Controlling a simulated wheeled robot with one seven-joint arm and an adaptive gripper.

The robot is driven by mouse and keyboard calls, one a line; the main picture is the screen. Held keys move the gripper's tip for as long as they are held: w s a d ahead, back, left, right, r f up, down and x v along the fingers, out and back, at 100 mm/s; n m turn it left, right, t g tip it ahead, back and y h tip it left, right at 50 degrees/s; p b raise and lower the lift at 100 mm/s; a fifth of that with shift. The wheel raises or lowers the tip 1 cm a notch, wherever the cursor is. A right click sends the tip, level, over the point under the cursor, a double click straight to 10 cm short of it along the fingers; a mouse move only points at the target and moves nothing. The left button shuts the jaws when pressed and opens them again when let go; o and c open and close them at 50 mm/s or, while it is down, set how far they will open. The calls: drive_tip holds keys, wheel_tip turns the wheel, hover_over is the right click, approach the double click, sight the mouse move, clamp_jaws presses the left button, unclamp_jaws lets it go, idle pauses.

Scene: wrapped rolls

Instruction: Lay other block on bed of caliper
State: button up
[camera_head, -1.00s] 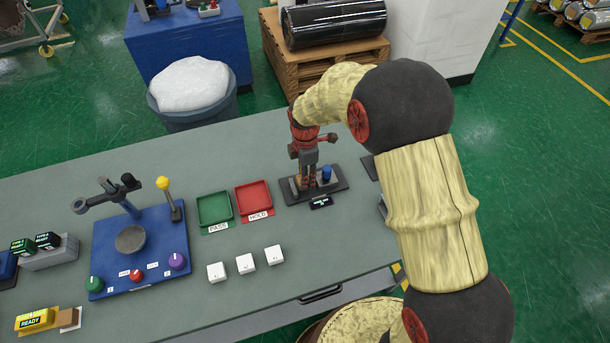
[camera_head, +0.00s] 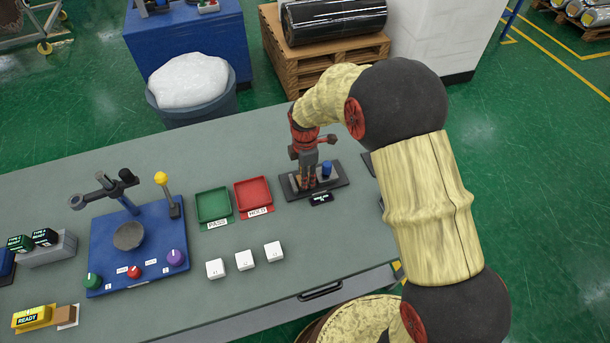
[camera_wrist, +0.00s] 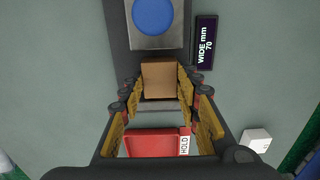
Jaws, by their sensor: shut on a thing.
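The caliper (camera_head: 338,182) is a dark base with a blue knob (camera_head: 327,169) on a metal jaw, at the right part of the bench. In the wrist view the blue knob (camera_wrist: 153,16) is at the top, beside a display (camera_wrist: 206,42) reading "WIDE mm 70". My gripper (camera_head: 309,184) points down over the caliper. It is shut on a brown block (camera_wrist: 158,78), which sits between its yellow finger pads just in front of the metal jaw. I cannot tell whether the block touches the bed.
A red HOLD tray (camera_head: 254,195) and a green PASS tray (camera_head: 213,204) are left of the caliper. Several white cubes (camera_head: 245,260) lie in front. A blue panel (camera_head: 150,270) with knobs and a post stands farther left, beside a yellow READY sign (camera_head: 33,318).

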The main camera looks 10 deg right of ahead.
drive_tip(key=shift+f, duration=0.1)
drive_tip(key=o, duration=1.2)
wheel_tip(320, 180, up, 12)
idle(0.5)
